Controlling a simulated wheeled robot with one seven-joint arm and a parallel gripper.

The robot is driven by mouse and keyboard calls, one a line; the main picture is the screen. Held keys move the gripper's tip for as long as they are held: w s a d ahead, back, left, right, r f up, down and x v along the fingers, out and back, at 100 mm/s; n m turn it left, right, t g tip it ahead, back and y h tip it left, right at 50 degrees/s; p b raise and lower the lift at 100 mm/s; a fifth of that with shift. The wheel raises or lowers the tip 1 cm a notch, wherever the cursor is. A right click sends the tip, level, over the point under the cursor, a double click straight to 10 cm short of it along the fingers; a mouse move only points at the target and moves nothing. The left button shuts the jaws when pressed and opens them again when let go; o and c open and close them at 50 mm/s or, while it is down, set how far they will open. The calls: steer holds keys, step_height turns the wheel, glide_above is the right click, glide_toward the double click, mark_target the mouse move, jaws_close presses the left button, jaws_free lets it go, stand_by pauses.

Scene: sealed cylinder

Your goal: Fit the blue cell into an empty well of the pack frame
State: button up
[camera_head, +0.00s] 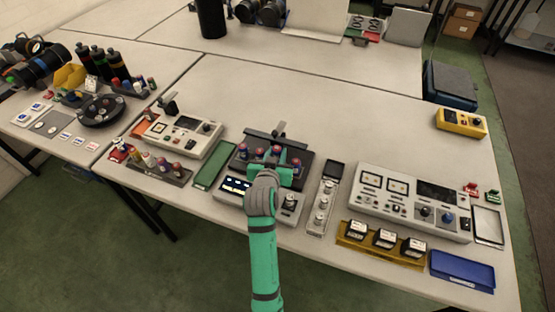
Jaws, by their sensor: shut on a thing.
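The dark pack frame (237,166) appears to be the black block at the middle front of the table. Several small cells with reddish tops and bluish sides, such as the left one (243,149), stand in it. My green gripper (281,164) is over the right part of this block, reaching in from the front. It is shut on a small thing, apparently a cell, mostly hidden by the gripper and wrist. I cannot tell from this view which cell is blue, whether the held one touches the frame, or which wells are empty.
A device with a lit display (235,186) stands just in front of the block. A green tray (214,165) lies left, a grey strip with round parts (323,195) right. A large control panel (405,190) stands farther right.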

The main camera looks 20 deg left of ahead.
steer(key=shift+w+f, duration=0.35)
steer(key=shift+f, duration=1.55)
steer(key=shift+f, duration=0.25)
steer(key=o, duration=1.1)
steer(key=shift+c, duration=0.2)
steer(key=shift+r, duration=0.3)
steer(key=v, duration=1.2)
